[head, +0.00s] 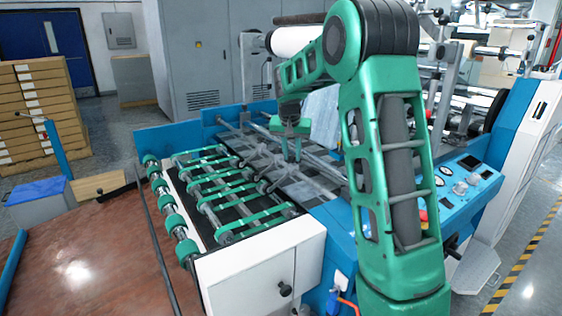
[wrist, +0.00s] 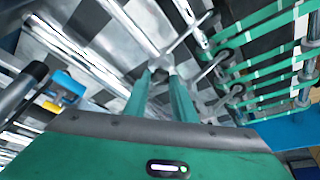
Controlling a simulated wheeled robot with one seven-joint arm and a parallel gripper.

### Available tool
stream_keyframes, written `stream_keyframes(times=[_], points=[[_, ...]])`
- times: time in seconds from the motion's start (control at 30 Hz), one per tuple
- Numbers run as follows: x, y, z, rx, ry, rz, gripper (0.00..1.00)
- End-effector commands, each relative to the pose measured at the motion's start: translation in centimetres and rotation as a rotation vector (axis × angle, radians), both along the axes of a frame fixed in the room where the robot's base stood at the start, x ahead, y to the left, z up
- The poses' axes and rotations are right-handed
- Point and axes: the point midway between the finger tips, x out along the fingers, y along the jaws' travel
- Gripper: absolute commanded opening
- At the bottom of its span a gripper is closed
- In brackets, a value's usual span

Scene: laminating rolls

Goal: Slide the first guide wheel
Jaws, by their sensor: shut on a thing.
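My gripper (head: 291,155) reaches down over the feed section of the laminating machine, at the inner end of the green belts. In the wrist view its two green fingers (wrist: 161,76) point away from the camera, close together on a slim grey guide wheel holder (wrist: 160,62). The fingertips partly hide the gripped part. Small dark guide wheels (wrist: 224,56) on thin metal arms sit to the right of the fingers, at the belts' edge. Which wheel belongs to the gripped holder is hard to tell.
Metal rods (wrist: 128,25) cross the feed area near the fingers. Green belts (head: 222,180) run over rollers to the left of my gripper in the head view. A white side panel (head: 262,268) stands in front, and a blue control panel (head: 468,180) lies right of my arm.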

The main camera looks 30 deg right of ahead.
Motion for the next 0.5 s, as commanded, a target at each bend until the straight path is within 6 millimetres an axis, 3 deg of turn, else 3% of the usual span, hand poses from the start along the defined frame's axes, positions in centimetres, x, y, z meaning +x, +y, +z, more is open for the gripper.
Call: stream_keyframes(times=[0.13,0.43,0.47,0.5], points=[[0.43,-1.18,0.09,-0.001,-0.002,-0.013,0.0],[0.42,-1.34,0.09,-0.001,-0.002,-0.014,0.0],[0.41,-1.36,0.08,-0.001,-0.002,-0.014,0.31],[0.4,-1.39,0.07,-0.001,-0.002,-0.015,0.4]])
